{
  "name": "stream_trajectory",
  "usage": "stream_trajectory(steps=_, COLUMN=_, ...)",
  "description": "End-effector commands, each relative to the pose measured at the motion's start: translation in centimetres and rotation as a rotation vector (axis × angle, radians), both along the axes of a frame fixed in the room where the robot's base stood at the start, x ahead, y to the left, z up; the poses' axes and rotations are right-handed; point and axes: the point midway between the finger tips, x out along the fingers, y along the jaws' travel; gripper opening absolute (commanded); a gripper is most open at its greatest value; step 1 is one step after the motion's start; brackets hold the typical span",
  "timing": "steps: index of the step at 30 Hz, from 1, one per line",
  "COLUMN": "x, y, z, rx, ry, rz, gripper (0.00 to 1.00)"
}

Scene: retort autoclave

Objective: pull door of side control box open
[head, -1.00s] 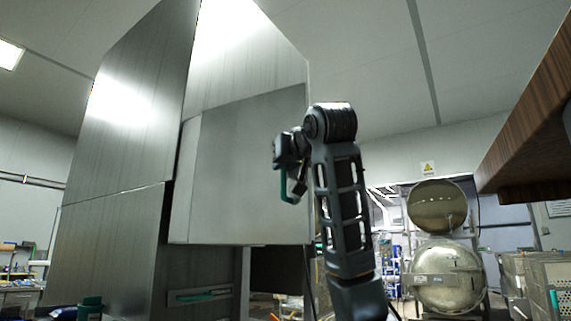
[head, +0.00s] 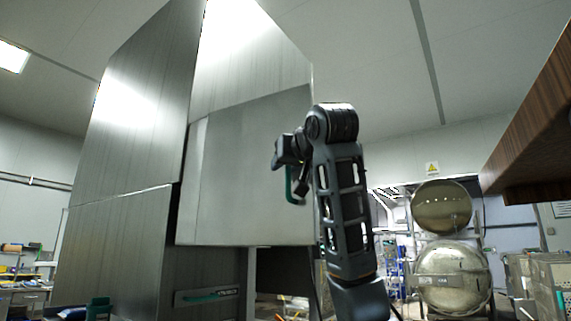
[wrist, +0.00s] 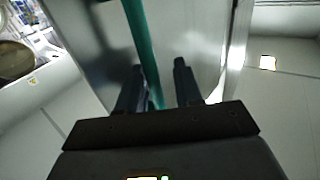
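The side control box (head: 250,160) is a pale grey metal box on the tall steel cabinet. Its door is the broad front face, and I see no clear gap at its edges. The teal bar handle (head: 293,188) shows near the door's right side, partly hidden by my gripper (head: 284,150). In the wrist view the handle (wrist: 142,40) runs down between the two dark fingers of my gripper (wrist: 158,65). The fingers are apart, with the handle close to the left finger and a gap to the right one.
My arm stands in front of the box's right edge. A wooden overhead ledge (head: 535,140) juts in at the upper right. A round metal vessel (head: 452,275) with its lid raised stands further back at right. A lower drawer-like panel with a teal handle (head: 207,296) lies below the box.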

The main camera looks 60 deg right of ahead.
Motion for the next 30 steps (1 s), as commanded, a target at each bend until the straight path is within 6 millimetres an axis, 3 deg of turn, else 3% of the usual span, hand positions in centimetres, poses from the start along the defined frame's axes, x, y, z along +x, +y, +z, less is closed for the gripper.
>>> stream_trajectory(steps=5, x=-1.0, y=0.8, z=-0.1, rx=-0.001, ry=-0.003, rz=0.000, gripper=0.35)
stream_trajectory(steps=15, x=-5.0, y=4.1, z=0.2, rx=-0.005, ry=-0.003, rz=-0.002, gripper=0.35)
stream_trajectory(steps=30, x=-5.8, y=5.1, z=0.0, rx=-0.001, ry=0.001, rz=0.001, gripper=0.35)
